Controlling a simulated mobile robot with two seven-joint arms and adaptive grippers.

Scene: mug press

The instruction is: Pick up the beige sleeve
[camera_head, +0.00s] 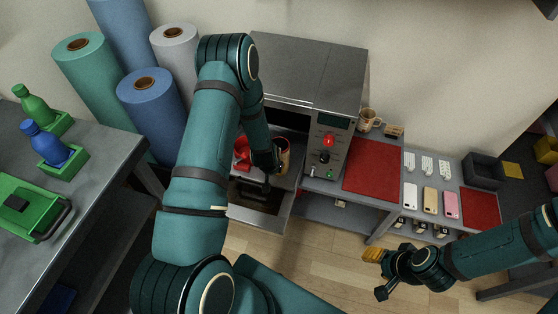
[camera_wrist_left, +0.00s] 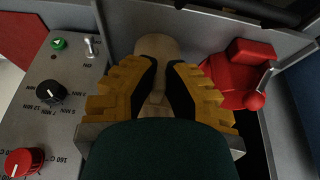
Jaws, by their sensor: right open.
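The beige sleeve (camera_head: 430,200) lies flat on the grey shelf, between a white sleeve (camera_head: 410,196) and a pink sleeve (camera_head: 451,205). My right gripper (camera_head: 377,272) is open and empty, in front of and below the shelf, to the left of the beige sleeve and apart from it. My left gripper (camera_head: 270,162) is inside the press opening beside a tan mug (camera_head: 284,148). The left wrist view shows its fingers on both sides of a narrow part of the mug (camera_wrist_left: 157,48); I cannot tell whether they grip it.
The press (camera_head: 310,75) stands behind my left arm, with red parts (camera_wrist_left: 238,75) inside. A red mat (camera_head: 371,169), a patterned mug (camera_head: 368,119) and dark bins (camera_head: 484,170) are on the shelf. Green trays stand on the left table (camera_head: 105,150). Floor before the shelf is clear.

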